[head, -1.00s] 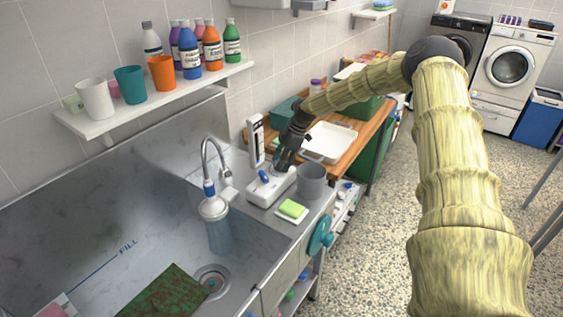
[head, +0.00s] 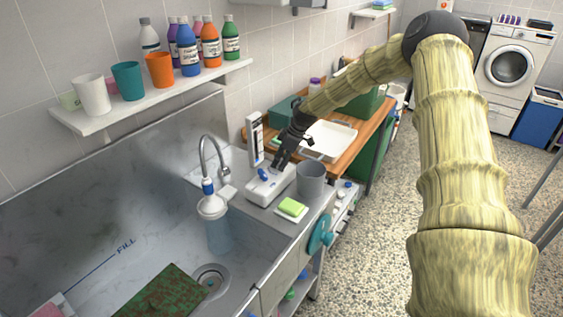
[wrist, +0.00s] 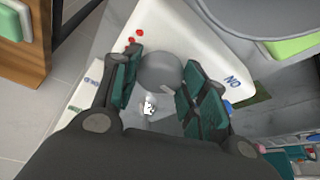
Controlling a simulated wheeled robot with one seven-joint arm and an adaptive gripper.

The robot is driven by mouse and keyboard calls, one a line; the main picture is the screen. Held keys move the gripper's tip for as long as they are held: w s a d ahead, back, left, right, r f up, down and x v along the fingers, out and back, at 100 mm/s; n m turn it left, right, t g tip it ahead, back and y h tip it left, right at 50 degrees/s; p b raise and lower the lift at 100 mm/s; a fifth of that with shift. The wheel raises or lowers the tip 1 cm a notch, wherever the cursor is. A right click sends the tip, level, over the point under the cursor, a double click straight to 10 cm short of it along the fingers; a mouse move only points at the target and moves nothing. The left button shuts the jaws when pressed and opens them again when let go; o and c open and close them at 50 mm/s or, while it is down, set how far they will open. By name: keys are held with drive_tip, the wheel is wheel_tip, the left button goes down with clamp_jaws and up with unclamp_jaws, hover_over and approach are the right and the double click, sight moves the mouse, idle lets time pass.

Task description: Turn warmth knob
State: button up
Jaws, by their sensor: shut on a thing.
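A white appliance base (head: 262,191) stands on the counter beside the sink, with a white upright panel (head: 256,140) behind it. In the wrist view a round grey knob (wrist: 160,70) with a pale pointer sits on this white base, near red dots and dark lettering (wrist: 232,82). I take it to be the warmth knob. My gripper (head: 279,163) reaches down over the base. In the wrist view its dark green fingers (wrist: 165,88) stand on either side of the knob, shut on it. The fingers hide part of the knob's edge. A small blue part (head: 264,175) also sits on the base.
A grey pot (head: 311,182) and a green sponge (head: 292,206) stand close to the right of the base. The sink tap (head: 212,165) is to the left. A white tray (head: 330,139) lies on the wooden counter behind. Bottles and cups line the shelf (head: 160,95).

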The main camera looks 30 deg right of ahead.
drive_tip(key=m, duration=0.2)
drive_tip(key=m+h+b, duration=0.1)
drive_tip(key=shift+a+m+t, duration=0.25)
drive_tip(key=shift+m+t, duration=0.15)
drive_tip(key=m+h, duration=0.1)
drive_tip(key=m, duration=0.2)
drive_tip(key=shift+h+b, duration=0.3)
drive_tip(key=m+h, duration=0.1)
drive_tip(key=m, duration=0.2)
drive_tip(key=m+h, duration=0.1)
drive_tip(key=m, duration=0.2)
drive_tip(key=shift+w+a+r+b, duration=0.1)
drive_tip(key=shift+a+b, duration=0.05)
drive_tip(key=shift+b, duration=0.25)
drive_tip(key=o, duration=0.8)
drive_tip(key=shift+o, duration=1)
drive_tip(key=shift+w, duration=0.1)
